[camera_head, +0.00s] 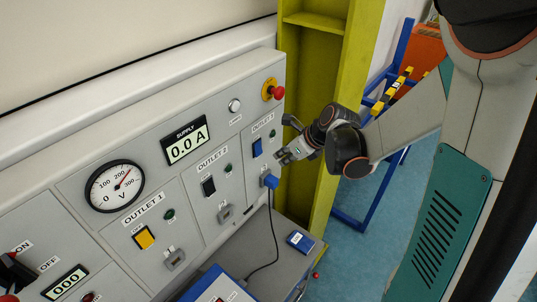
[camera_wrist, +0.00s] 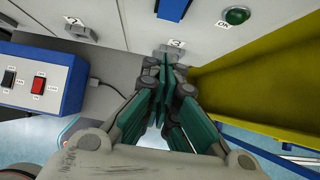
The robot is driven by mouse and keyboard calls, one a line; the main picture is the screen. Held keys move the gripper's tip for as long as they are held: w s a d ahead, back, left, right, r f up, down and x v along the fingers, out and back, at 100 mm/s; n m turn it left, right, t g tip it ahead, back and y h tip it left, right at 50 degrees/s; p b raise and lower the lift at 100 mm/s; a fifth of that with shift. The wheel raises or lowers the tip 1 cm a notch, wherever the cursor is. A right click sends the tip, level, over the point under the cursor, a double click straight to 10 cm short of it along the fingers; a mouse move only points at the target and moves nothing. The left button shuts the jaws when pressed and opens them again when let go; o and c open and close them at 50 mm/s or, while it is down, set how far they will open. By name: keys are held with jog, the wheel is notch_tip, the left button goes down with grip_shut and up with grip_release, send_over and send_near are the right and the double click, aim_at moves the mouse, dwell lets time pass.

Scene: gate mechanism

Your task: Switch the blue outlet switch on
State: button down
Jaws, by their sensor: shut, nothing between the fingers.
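The blue outlet switch (camera_head: 257,147) is a small upright rocker on the outlet 3 panel at the right end of the grey console, in the head view. My gripper (camera_head: 282,158) is just to the right of and slightly below the switch, in front of the panel. I cannot tell whether it touches the panel. In the wrist view my gripper (camera_wrist: 165,62) shows teal fingers closed together and empty, pointing at the panel.
A blue plug (camera_head: 271,181) with a black cable sits below the switch. Other outlets have a black switch (camera_head: 208,186) and a yellow switch (camera_head: 144,238). A red emergency button (camera_head: 277,92) is above. A yellow-green post (camera_head: 345,90) stands close at right. A blue switch box (camera_wrist: 40,75) is at left.

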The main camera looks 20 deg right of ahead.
aim_at(258, 149)
jog(key=w+a+f+p, duration=0.1)
jog(key=w+a+f, duration=0.2)
jog(key=w, duration=0.1)
jog(key=shift+w, duration=0.35)
jog(key=shift+a, duration=0.1)
jog(key=shift+w+a+f+t+b, duration=0.1)
jog(key=shift+w+a+t+b, duration=0.2)
jog(key=shift+b, duration=0.65)
jog(key=shift+d, duration=0.1)
